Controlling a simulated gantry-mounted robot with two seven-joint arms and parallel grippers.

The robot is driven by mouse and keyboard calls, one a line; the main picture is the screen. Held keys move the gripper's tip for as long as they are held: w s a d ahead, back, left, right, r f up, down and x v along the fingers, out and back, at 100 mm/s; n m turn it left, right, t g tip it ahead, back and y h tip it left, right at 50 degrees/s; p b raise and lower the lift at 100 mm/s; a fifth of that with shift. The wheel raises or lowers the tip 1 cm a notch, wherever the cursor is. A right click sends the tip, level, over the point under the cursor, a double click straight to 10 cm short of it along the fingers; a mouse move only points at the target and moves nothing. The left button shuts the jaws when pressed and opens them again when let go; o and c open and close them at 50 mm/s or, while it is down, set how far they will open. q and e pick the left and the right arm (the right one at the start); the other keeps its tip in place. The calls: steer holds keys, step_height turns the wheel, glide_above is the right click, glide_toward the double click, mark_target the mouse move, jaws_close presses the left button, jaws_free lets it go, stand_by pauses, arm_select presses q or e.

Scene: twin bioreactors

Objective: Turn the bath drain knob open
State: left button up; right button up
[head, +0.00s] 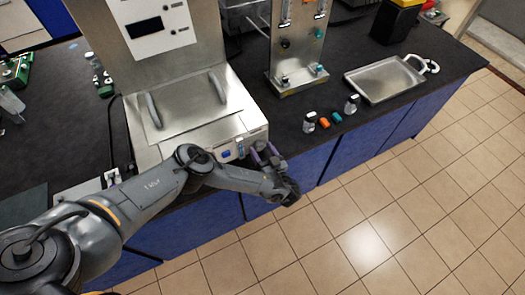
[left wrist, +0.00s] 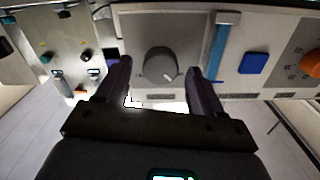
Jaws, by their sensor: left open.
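The grey round knob (left wrist: 160,66), which I take to be the bath drain knob, sits on a light front panel in the left wrist view. A pale pointer mark shows near its lower right edge. My left gripper (left wrist: 162,85) is open, with one purple finger on each side of the knob; gaps show between fingers and knob, and I cannot tell how deep they reach. In the head view the left gripper (head: 266,153) is at the right end of the metal bath's (head: 197,120) front and hides the knob. My right gripper is not in view.
A blue square button (left wrist: 253,63), a blue vertical strip (left wrist: 217,48) and an orange knob (left wrist: 312,62) are right of the knob in the left wrist view. Small vials (head: 309,122) and a metal tray (head: 385,80) are on the bench to the right. The floor in front is clear.

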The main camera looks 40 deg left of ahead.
arm_select(q)
steer(key=c, duration=1.1)
steer(key=shift+o, duration=0.2)
steer(key=m, duration=0.3)
steer(key=shift+m+p, duration=0.4)
steer(key=m+p, duration=0.1)
steer(key=m, duration=0.4)
steer(key=shift+w, duration=0.15)
steer(key=m, duration=0.5)
steer(key=shift+d+f+p, duration=0.1)
steer(key=shift+p, duration=0.2)
steer(key=shift+f+m, duration=0.1)
steer(key=shift+m, duration=2)
